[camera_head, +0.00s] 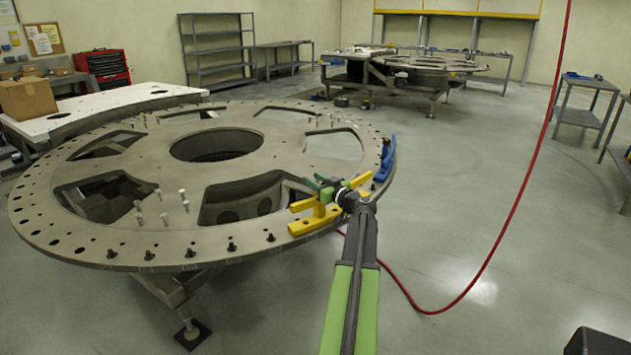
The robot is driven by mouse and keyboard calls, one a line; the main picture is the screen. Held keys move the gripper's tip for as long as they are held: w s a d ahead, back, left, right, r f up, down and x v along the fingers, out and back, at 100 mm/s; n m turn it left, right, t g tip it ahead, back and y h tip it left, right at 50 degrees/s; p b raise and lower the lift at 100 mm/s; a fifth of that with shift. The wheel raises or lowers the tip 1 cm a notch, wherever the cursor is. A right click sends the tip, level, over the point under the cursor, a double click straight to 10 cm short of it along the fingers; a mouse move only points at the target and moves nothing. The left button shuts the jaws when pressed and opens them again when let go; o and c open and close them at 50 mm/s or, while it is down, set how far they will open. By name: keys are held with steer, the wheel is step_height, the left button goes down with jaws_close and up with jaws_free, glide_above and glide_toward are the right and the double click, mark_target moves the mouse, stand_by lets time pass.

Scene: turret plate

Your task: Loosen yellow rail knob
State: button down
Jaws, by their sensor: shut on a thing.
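The yellow rail (303,228) is a curved piece lying along the near right rim of the round metal turret plate (235,165). Its yellow knob (319,209) rises above the rail's middle. My gripper (322,194) reaches in from the lower right at the end of my green and dark arm. It is shut on the yellow knob at the rail. Small green and yellow parts overlap around the jaws, so the exact contact is hard to see. Part of the rail's right end is hidden behind my arm.
A blue rail (385,160) sits on the rim to the right. Several black knobs (190,252) and upright pins (185,200) stand on the plate, which has large openings. A red hose (513,215) hangs and trails on the floor. The floor (520,260) at right is mostly clear.

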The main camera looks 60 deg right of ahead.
steer(key=shift+w+a+n+t+y, duration=0.1)
steer(key=shift+a+n+t+y, duration=0.1)
steer(key=shift+n+y, duration=0.85)
steer(key=shift+s+a+n+t+y, duration=0.15)
steer(key=shift+n+y, duration=0.45)
steer(key=shift+y, duration=0.9)
steer(key=shift+w+a+n+t+y, duration=0.15)
steer(key=shift+a+n+y, duration=0.1)
steer(key=shift+n+y, duration=0.8)
steer(key=shift+y, duration=0.4)
steer(key=c, duration=1)
jaws_free()
steer(key=shift+o, duration=0.2)
steer(key=s+d, duration=0.2)
steer(key=s, duration=1.5)
steer(key=shift+s, duration=0.2)
